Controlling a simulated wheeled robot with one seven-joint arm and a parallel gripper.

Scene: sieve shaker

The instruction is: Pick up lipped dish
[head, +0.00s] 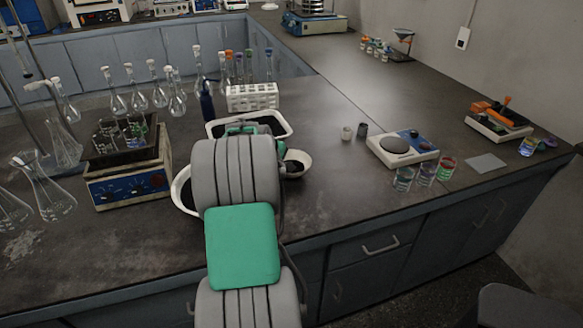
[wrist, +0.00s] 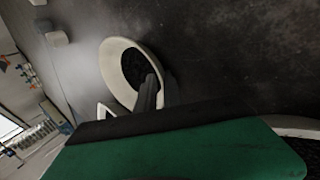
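A small white dish with dark contents (head: 297,163) sits on the bench just right of my arm; I take it as the lipped dish. It also shows in the wrist view (wrist: 109,62), with its rim and dark inside facing the camera. In the wrist view my gripper (wrist: 148,95) shows as one dark grey finger that reaches over the near rim of the dish. I cannot tell whether it touches the dish. The other finger is not visible. In the head view my arm hides the gripper and the left part of the dish.
A larger white bowl (head: 181,188) is partly behind my arm on the left. A white tray (head: 284,127) and a white tube rack (head: 252,97) stand behind. Glass flasks crowd the left.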

